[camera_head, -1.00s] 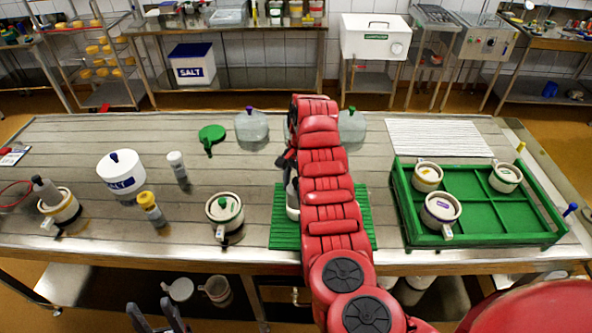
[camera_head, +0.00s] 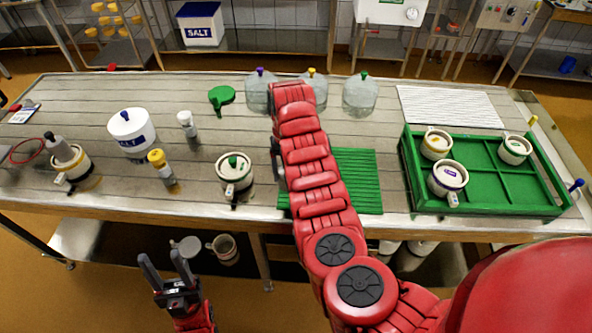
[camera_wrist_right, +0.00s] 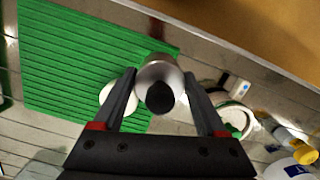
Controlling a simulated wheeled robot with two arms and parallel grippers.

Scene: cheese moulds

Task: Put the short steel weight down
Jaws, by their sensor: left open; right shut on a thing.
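The short steel weight (camera_wrist_right: 158,72), a bright cylinder with a black knob, is between the fingers of my right gripper (camera_wrist_right: 161,98) in the right wrist view. The gripper is shut on it. Its lower end overlaps the edge of the green ribbed mat (camera_wrist_right: 75,55) and the bare table; I cannot tell whether it touches down. In the head view my red right arm hides the weight, and part of the green mat (camera_head: 358,180) shows beside the arm. My left gripper (camera_head: 163,260) is open and empty in front of the table.
A mould with a green knob (camera_head: 234,168) stands left of the mat, close to the weight. A white round thing (camera_wrist_right: 112,97) is partly hidden behind a finger. A green crate (camera_head: 490,210) with moulds stands right. A salt tub (camera_head: 132,130) and shakers stand left.

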